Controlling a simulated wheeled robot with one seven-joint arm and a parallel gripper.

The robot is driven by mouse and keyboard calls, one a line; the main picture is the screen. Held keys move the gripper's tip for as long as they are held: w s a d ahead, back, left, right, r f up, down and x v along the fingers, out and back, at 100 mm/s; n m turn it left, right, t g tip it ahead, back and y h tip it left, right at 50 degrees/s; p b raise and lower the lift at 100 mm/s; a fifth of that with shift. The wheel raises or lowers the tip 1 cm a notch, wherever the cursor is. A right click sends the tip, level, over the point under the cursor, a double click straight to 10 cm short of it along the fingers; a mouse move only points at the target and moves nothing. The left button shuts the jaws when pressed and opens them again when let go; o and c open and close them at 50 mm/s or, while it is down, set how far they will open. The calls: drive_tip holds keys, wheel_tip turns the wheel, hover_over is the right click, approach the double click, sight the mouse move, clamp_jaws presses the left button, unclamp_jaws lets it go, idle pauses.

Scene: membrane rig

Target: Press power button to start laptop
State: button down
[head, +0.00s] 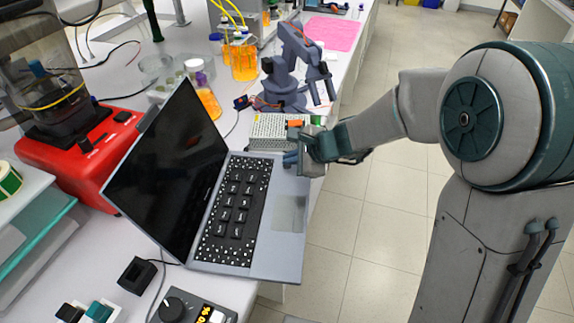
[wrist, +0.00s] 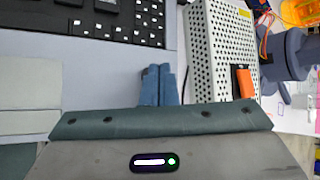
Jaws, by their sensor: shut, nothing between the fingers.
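The open grey laptop (head: 262,262) stands on the white bench with a black, dark screen (head: 165,172). Its keyboard (head: 236,210) has black keys with white marks, and it also shows at the top left of the wrist view (wrist: 115,20). My gripper (head: 290,159) is at the far right corner of the laptop's base. In the wrist view the two blue fingers (wrist: 157,72) are together and empty, over or close above the bare grey deck beside the keyboard. I cannot tell whether they touch it. I cannot make out a power button.
A perforated metal power supply (head: 268,130) with an orange part stands close beside my gripper. A small blue-grey robot arm (head: 288,88) and an orange-filled bottle (head: 243,62) are behind it. A red machine (head: 75,160) stands behind the screen.

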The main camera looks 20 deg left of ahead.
sight(291, 167)
drive_tip(key=shift+f, duration=0.25)
drive_tip(key=shift+r, duration=0.1)
drive_tip(key=shift+r+p, duration=0.4)
drive_tip(key=shift+r, duration=0.35)
wheel_tip(291, 167, up, 6)
drive_tip(key=p, duration=0.4)
drive_tip(key=shift+p, duration=0.35)
